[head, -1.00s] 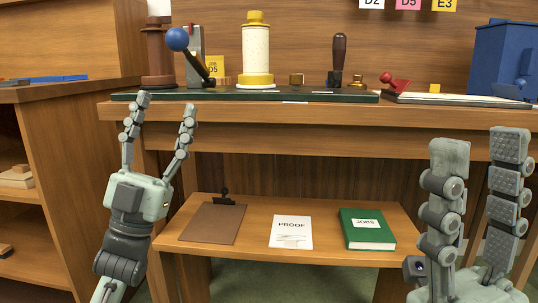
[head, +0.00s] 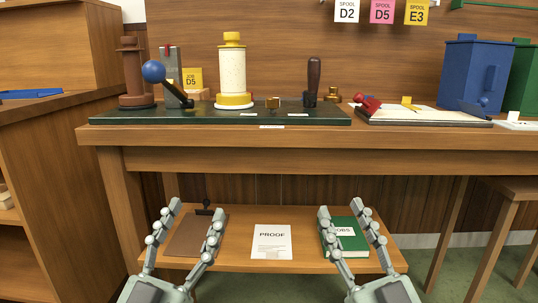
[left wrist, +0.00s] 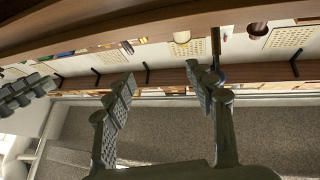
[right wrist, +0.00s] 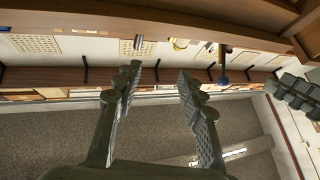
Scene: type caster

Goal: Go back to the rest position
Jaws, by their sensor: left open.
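My left gripper (head: 188,228) is open and empty at the lower left of the head view, in front of the low shelf, fingers pointing up. In the left wrist view its two fingers (left wrist: 165,88) stand well apart with nothing between them. My right gripper (head: 350,222) is open and empty at the lower right, in front of the green book. In the right wrist view its fingers (right wrist: 158,82) are also apart with nothing between. The two grippers sit level with each other, both below the bench top.
The wooden bench (head: 280,137) bears a dark green board (head: 220,116) with a blue-knobbed lever (head: 154,72) and a cream cylinder (head: 232,68). The low shelf (head: 240,213) holds a brown clipboard (head: 190,240), a PROOF sheet (head: 271,243) and a green JOBS book (head: 349,231). A stool (head: 510,188) stands right.

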